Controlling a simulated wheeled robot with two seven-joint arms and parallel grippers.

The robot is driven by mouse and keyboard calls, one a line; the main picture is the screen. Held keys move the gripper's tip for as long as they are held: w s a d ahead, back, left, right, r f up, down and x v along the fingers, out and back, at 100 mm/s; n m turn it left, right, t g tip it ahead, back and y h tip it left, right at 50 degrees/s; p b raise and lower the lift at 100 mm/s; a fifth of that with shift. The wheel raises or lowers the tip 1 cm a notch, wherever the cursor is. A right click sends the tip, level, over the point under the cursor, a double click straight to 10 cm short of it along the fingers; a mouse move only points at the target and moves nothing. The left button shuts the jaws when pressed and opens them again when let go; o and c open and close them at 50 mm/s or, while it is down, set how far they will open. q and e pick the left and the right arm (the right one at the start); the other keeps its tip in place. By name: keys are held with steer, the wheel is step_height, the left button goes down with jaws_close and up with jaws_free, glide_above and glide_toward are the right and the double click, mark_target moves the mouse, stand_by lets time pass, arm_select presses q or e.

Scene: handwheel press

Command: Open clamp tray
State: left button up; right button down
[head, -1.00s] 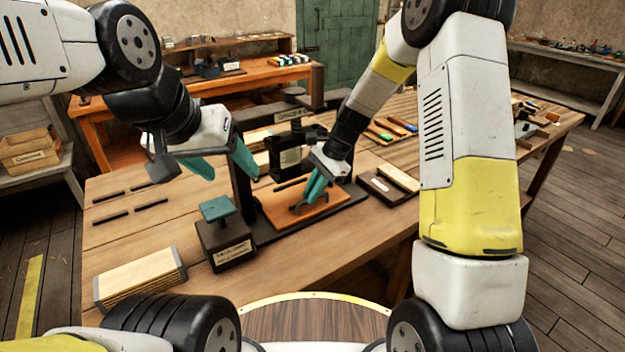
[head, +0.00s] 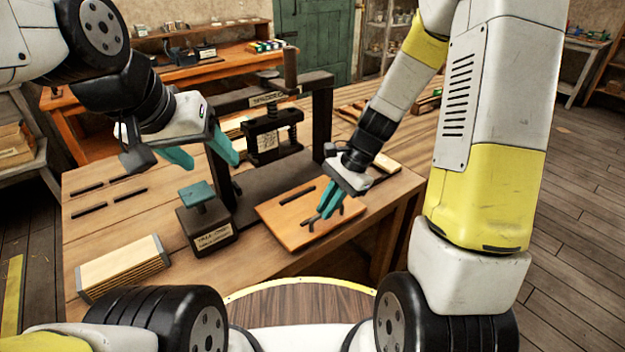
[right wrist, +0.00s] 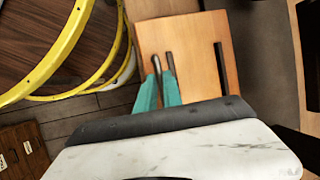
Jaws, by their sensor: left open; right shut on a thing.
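The clamp tray (head: 290,222) is an orange-brown wooden board with a dark bar handle and a dark slot. It sticks out from the front of the dark press (head: 320,120), partly on its base. My right gripper (head: 327,212) is shut on the tray's handle; the right wrist view shows its teal fingers (right wrist: 158,92) around the dark handle (right wrist: 157,66). My left gripper (head: 207,157) is open and empty, left of the press frame, above and behind the small box with the teal button (head: 197,193).
A light wood block with dark ends (head: 122,268) lies at the table's front left. Dark slots (head: 105,190) mark the left tabletop (head: 90,230). My yellow-rimmed round base lies below the table's front edge.

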steer(key=shift+s+d, duration=0.25)
steer(key=shift+s, duration=0.05)
steer(key=c, duration=1.5)
jaws_free()
steer(key=shift+r, duration=0.1)
steer(key=v, duration=0.7)
steer(key=shift+d+r, duration=0.15)
steer(key=shift+r, duration=0.2)
